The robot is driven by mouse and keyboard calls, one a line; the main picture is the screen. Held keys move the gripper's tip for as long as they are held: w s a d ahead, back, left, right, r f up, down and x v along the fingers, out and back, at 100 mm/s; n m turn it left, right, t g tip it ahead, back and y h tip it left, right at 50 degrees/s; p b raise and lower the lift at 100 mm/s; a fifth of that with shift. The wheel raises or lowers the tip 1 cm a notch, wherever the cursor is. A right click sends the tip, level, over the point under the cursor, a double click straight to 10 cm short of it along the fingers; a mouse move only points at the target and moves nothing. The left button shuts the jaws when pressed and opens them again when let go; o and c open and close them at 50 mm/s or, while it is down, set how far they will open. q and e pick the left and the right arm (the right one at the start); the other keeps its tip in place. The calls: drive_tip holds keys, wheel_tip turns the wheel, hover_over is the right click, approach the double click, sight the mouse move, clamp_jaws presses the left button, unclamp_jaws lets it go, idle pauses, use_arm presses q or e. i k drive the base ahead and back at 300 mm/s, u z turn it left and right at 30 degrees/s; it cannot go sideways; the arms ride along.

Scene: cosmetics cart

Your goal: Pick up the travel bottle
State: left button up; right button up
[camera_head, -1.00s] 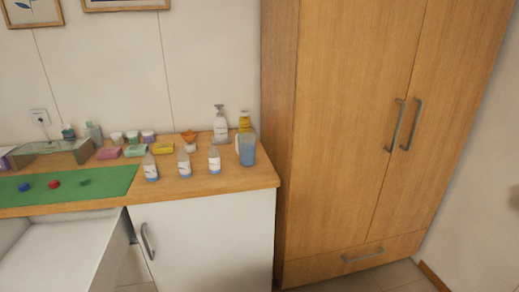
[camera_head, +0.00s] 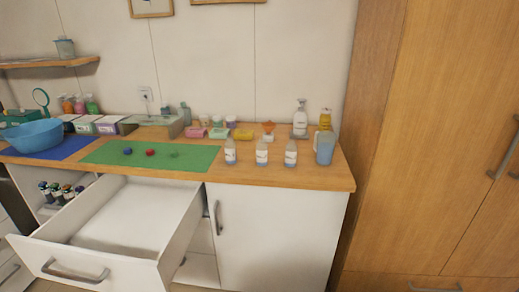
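Three small clear bottles with white labels and bluish bottoms stand upright in a row near the counter's front edge. They are a left bottle (camera_head: 230,152), a middle bottle (camera_head: 262,153) and a right bottle (camera_head: 291,153). I cannot tell which of them is the travel bottle. They stand right of a green mat (camera_head: 105,153) and left of a blue pitcher (camera_head: 325,148). Neither of my grippers is in view.
An open white drawer (camera_head: 60,250) juts out below the counter (camera_head: 335,178). A blue bowl (camera_head: 33,135) stands at the far left. A pump bottle (camera_head: 300,118) and a yellow bottle (camera_head: 325,119) stand behind the pitcher. A tall wooden wardrobe (camera_head: 430,130) stands at the right.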

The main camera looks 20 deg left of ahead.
sight(231, 156)
drive_tip(key=z, duration=0.45)
drive_tip(key=k, duration=1)
drive_tip(key=z, duration=1.05)
drive_tip(key=i, duration=1.85)
drive_tip(key=u, duration=0.55)
drive_tip(key=i, duration=0.75)
drive_tip(key=u, duration=1.5)
drive_tip(key=i, duration=0.8)
drive_tip(key=u, duration=0.8)
